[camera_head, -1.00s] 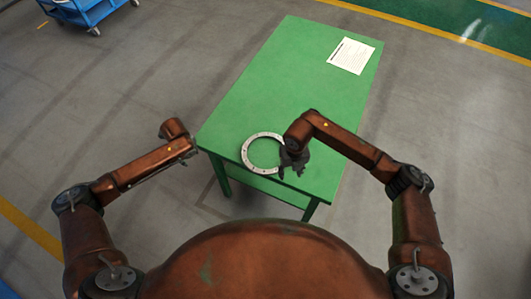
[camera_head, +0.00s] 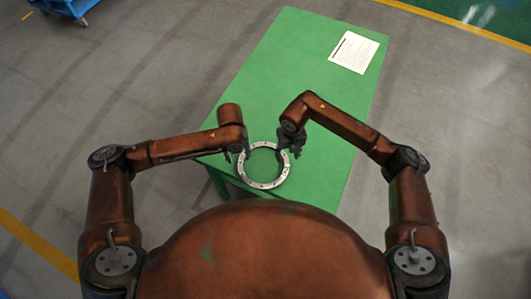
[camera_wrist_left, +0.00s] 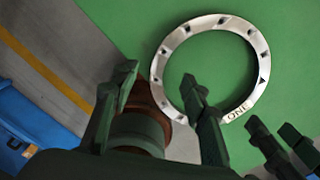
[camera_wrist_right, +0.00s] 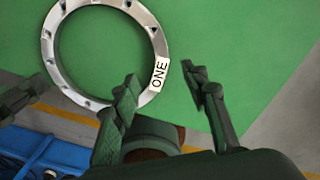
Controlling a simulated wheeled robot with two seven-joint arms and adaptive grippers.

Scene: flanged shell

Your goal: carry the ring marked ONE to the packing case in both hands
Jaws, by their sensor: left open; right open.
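The ring marked ONE (camera_head: 264,185) is a grey metal ring with holes, lying flat near the near edge of the green table. Its ONE label (camera_wrist_right: 160,74) shows in the right wrist view. My left gripper (camera_head: 238,154) is at the ring's left side, open, with the rim between its fingers (camera_wrist_left: 160,72) in the left wrist view. My right gripper (camera_head: 291,147) is at the upper right side, open, with the labelled rim part between its fingers (camera_wrist_right: 160,72). Whether any finger touches the ring, I cannot tell. I see nothing I can identify as the packing case.
The green table (camera_head: 270,60) is bare beyond the ring except for a printed white sheet (camera_head: 354,52) at its far right. A blue cart (camera_head: 65,6) stands on the grey floor at the top left. Floor around the table looks clear.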

